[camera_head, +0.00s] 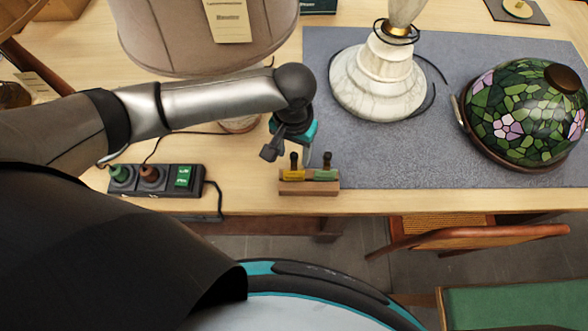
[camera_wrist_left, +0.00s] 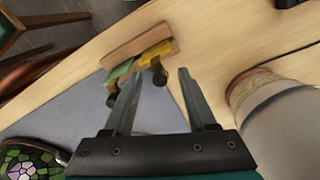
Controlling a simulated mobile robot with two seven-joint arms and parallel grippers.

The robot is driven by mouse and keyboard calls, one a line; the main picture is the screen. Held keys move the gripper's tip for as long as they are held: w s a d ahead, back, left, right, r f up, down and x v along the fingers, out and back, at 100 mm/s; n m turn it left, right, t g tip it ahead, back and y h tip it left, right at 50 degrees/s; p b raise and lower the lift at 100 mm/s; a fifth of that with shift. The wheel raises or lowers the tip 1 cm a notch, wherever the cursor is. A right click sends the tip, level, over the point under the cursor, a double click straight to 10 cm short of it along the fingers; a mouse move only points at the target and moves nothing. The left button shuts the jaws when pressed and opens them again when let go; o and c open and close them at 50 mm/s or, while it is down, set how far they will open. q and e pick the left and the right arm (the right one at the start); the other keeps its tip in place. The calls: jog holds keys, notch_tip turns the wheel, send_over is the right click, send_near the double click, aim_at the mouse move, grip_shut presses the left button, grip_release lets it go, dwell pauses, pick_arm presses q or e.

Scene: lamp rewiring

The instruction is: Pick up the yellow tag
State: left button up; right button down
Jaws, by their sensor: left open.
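The yellow tag (camera_head: 293,175) stands in a small wooden holder (camera_head: 308,188) near the table's front edge, with a dark knob on top. A green tag (camera_head: 326,175) stands right of it in the same holder. In the left wrist view the yellow tag (camera_wrist_left: 155,53) is just beyond my left gripper (camera_wrist_left: 160,74), and its dark knob shows between the fingertips. The left gripper (camera_head: 290,153) also shows in the head view, above and slightly behind the holder. It is open and empty; whether a finger touches the tag I cannot tell. My right gripper is not in view.
A switch box (camera_head: 156,181) with a cable stands left of the holder. Behind are a fabric lampshade (camera_head: 205,45) and a marble lamp base (camera_head: 378,82) on a grey mat (camera_head: 425,150). A stained-glass shade (camera_head: 523,115) lies at right. A chair (camera_head: 470,235) stands before the table.

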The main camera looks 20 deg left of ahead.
pick_arm(q)
grip_shut()
dwell(0.4)
